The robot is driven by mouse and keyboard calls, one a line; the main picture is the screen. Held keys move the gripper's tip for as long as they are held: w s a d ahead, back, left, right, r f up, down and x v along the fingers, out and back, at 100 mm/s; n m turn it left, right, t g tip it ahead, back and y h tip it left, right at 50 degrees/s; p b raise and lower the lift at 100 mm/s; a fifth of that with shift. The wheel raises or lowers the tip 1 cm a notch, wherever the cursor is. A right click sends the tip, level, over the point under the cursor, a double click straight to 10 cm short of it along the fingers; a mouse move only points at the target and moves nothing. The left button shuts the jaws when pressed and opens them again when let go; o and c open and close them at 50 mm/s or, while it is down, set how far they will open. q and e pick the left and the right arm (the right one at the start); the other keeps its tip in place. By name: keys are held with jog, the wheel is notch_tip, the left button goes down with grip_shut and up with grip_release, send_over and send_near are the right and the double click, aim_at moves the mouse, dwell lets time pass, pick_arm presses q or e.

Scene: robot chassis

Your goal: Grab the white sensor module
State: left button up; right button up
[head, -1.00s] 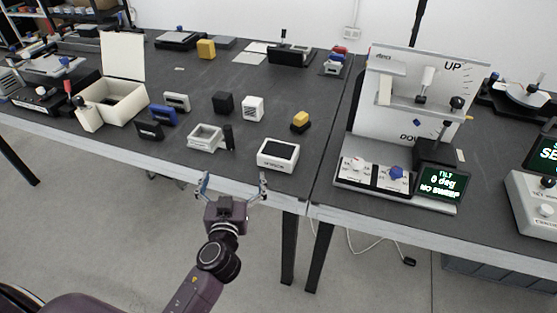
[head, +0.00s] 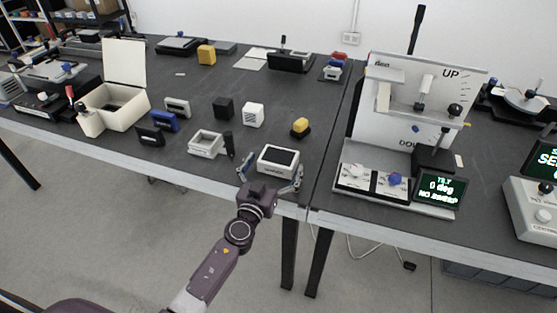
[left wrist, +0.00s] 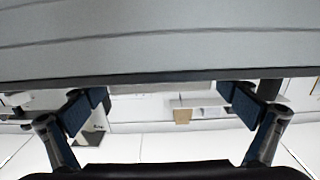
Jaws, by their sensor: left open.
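The white sensor module (head: 278,159), a white box with a black top panel and lettering on its front, sits on the dark tabletop near the front edge. My left gripper (head: 273,167) is open, with one finger left of the module and the other at its front right corner. I cannot tell whether either finger touches it. In the left wrist view the open fingers (left wrist: 168,105) stand wide apart with nothing clearly held between them. My right gripper is not in view.
A grey open frame (head: 206,144) and a black upright block stand just left of the module. A yellow-topped button (head: 300,126) and a white cube (head: 253,114) are behind it. The tilt station (head: 405,130) stands right, across the table seam.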

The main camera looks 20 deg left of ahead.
pick_arm(q)
jog(key=shift+w, duration=1.4)
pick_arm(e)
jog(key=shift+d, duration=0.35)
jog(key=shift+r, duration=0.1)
pick_arm(q)
jog(key=c, duration=1.5)
jog(key=shift+o, duration=0.2)
jog(key=shift+r, duration=0.1)
